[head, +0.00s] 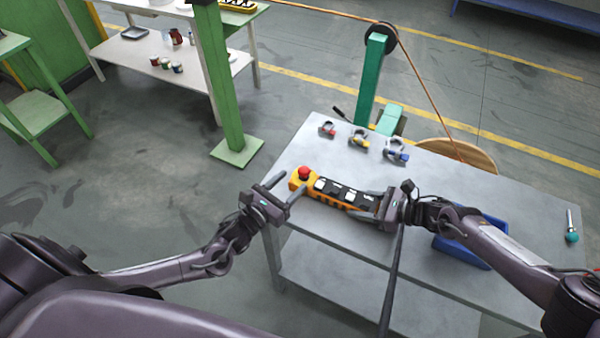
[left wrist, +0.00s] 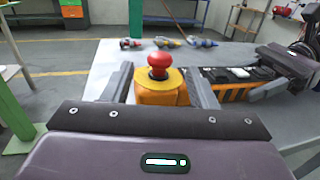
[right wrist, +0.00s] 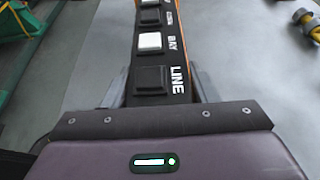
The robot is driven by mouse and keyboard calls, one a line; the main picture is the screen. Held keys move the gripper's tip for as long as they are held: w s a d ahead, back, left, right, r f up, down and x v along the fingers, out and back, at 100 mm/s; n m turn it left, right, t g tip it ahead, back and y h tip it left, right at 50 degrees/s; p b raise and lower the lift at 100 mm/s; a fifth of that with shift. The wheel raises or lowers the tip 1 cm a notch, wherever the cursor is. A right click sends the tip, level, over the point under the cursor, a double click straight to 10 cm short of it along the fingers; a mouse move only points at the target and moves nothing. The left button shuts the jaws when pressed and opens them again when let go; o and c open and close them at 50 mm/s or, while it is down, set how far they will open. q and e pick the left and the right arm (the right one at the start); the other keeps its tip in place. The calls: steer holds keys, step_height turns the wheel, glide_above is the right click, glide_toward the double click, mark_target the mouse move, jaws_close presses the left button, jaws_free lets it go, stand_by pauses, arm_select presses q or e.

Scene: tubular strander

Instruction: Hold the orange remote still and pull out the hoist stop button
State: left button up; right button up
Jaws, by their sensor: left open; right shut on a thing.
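The orange remote (head: 338,193) lies on the grey table, a long pendant with black and white buttons. Its red stop button (head: 304,172) is at the left end; it also shows in the left wrist view (left wrist: 160,62). My right gripper (head: 374,206) is shut on the remote's right end, and in the right wrist view the fingers flank it beside the "LINE" label. My left gripper (head: 277,193) is open just left of the stop button. In the left wrist view the open fingers stand on either side of the remote's orange end (left wrist: 160,90), with the button ahead between them.
Several small clamps with red, yellow and blue parts (head: 359,139) stand at the table's back edge. A blue bin (head: 465,250) is under my right arm. A teal-tipped tool (head: 571,228) lies at the far right. The grey table (head: 310,230) is clear in front of the remote.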

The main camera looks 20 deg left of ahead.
arm_select(q)
steer(key=v, duration=0.5)
steer(key=shift+s+a, duration=0.15)
steer(key=shift+s, duration=0.15)
arm_select(e)
steer(key=o, duration=1.4)
